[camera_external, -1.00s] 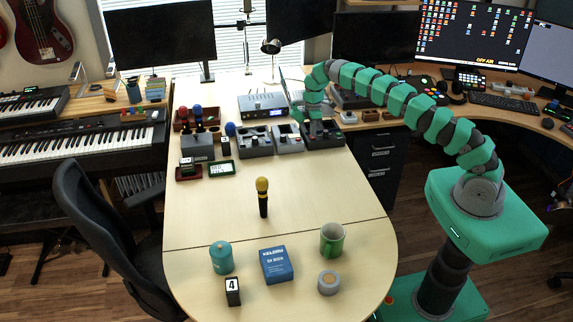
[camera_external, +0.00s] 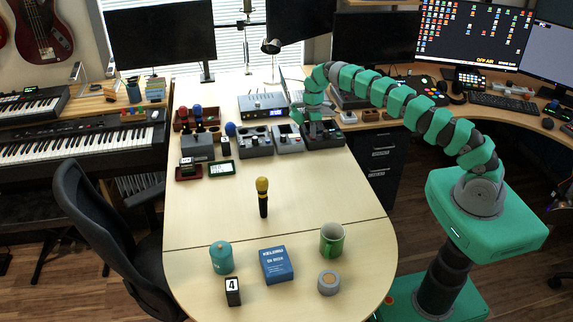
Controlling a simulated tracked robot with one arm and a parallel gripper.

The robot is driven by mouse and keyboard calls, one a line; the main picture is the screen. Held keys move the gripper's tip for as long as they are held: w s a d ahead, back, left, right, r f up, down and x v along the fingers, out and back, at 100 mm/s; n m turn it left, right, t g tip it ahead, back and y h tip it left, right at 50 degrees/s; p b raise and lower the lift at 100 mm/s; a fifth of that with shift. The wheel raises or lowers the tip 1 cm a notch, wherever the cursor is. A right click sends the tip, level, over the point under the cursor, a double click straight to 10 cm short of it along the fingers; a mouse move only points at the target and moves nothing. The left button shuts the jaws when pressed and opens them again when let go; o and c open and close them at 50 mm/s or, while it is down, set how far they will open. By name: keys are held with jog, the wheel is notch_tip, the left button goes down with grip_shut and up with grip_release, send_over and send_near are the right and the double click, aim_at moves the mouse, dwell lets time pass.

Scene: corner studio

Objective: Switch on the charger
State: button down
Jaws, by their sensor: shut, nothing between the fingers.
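A row of small grey units stands at the back of the light wooden table. They are a left unit (camera_external: 254,144), a middle unit (camera_external: 288,142) and a right unit (camera_external: 335,141). A separate grey block (camera_external: 197,149) with microphones in it stands further left. I cannot tell by sight which one is the charger, and no switch or lamp is clear at this size. My gripper (camera_external: 316,133) is shut and empty, pointing down over the right unit. It partly hides that unit's top; whether it touches is unclear.
A silver box (camera_external: 263,106) with a lit display is behind the row. A microphone (camera_external: 262,197) stands mid-table. A teal canister (camera_external: 221,257), blue box (camera_external: 276,265), green mug (camera_external: 332,240) and round tin (camera_external: 328,282) are in front.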

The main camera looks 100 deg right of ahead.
jog(key=shift+d, duration=0.7)
jog(key=shift+r, duration=0.1)
jog(key=r, duration=0.2)
jog(key=r+p, duration=0.1)
jog(key=r, duration=0.3)
jog(key=shift+d+p, duration=0.3)
jog(key=shift+d, duration=0.1)
notch_tip(320, 180, up, 8)
jog(key=p, duration=0.9)
jog(key=shift+d, duration=0.45)
jog(key=shift+f, duration=0.1)
jog(key=shift+a+f+b, duration=0.1)
jog(key=shift+f+b, duration=0.1)
jog(key=shift+b, duration=0.75)
jog(key=shift+a+b, duration=0.2)
jog(key=shift+b, duration=1)
